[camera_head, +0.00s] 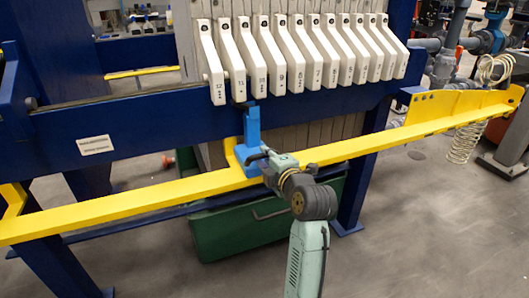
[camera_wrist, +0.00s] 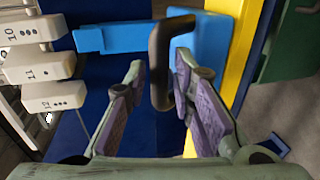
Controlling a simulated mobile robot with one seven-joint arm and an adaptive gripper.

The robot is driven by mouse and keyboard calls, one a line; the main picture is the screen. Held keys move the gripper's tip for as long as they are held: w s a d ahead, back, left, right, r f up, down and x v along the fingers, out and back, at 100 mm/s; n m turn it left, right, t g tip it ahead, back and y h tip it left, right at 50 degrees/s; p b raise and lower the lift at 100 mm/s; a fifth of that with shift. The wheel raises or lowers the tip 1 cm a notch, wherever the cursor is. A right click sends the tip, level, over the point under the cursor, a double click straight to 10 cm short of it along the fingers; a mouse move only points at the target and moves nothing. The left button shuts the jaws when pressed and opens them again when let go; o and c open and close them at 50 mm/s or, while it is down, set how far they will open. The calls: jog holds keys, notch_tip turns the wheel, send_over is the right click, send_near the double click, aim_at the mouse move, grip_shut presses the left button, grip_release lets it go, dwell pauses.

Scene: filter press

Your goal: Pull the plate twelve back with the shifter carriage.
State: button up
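Plate twelve's white handle block (camera_head: 215,85), marked 12, is the leftmost in the row in the head view. In the wrist view, a white block with dots (camera_wrist: 55,97) beyond the one marked 11 seems to be it. The blue shifter carriage (camera_head: 252,128) sits on the yellow rail, its top below and right of plate twelve, near blocks 11 and 10. Its blue arm shows in the wrist view (camera_wrist: 112,38), with a black loop handle (camera_wrist: 160,65). My gripper (camera_wrist: 158,72) is open, purple-padded fingers either side of the handle bar. It also shows in the head view (camera_head: 262,160).
The yellow rail (camera_head: 120,205) runs along the press front, clear left of the carriage. A dark blue beam (camera_head: 150,120) lies behind it. The other plates stand close together to the right. A green bin (camera_head: 225,230) is under the press. A coiled hose (camera_head: 465,140) hangs far right.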

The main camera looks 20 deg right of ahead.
jog(key=shift+x, duration=0.9)
jog(key=shift+c, duration=0.2)
grip_shut()
